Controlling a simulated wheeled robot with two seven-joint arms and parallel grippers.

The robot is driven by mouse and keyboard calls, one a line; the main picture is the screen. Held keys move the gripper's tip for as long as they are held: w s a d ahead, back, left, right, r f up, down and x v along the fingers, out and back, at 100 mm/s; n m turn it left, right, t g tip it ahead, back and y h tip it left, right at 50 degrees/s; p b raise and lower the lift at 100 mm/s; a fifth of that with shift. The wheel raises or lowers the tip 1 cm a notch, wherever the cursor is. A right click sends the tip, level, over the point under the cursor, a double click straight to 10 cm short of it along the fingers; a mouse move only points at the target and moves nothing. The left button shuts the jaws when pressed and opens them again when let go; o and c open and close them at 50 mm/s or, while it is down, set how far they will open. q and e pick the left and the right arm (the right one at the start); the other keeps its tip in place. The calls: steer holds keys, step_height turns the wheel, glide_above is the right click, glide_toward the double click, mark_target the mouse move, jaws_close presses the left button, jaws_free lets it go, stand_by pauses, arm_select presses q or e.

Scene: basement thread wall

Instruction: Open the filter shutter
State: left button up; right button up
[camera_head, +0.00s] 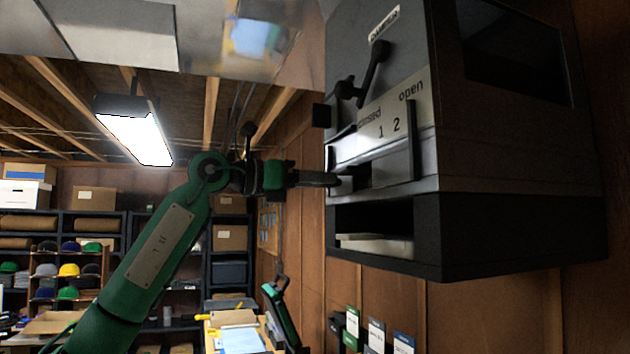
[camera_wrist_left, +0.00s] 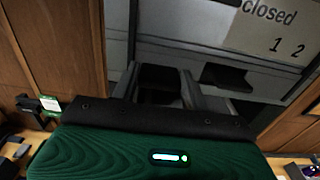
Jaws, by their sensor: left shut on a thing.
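The filter housing (camera_head: 520,165) is a dark grey box on the wood wall at the right of the head view. A pale plate (camera_head: 385,122) on it reads "closed", "open" and "1 2"; it also shows in the wrist view (camera_wrist_left: 270,28). Below the plate is a slot with a small dark block (camera_wrist_left: 158,80), which I take to be the shutter's grip. My left gripper (camera_head: 338,181) reaches in from the left, its fingers on either side of this block and shut on it, at the "closed" end. The contact is partly hidden in shadow. My right gripper is not in view.
A black lever (camera_head: 372,72) sticks out above the plate. An open bay (camera_head: 375,222) lies under the slot. Small boxes (camera_head: 376,334) hang low on the wall. Shelves (camera_head: 90,225) and a ceiling lamp (camera_head: 135,130) are farther back.

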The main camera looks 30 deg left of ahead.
arm_select(q)
steer(key=shift+r+p, duration=2.3)
steer(key=shift+r, duration=0.5)
steer(key=shift+f, duration=0.1)
steer(key=o, duration=1.4)
steer(key=b+v, duration=0.4)
steer(key=v, duration=0.9)
steer(key=shift+s+a+b, duration=0.25)
steer(key=shift+s+b, duration=0.05)
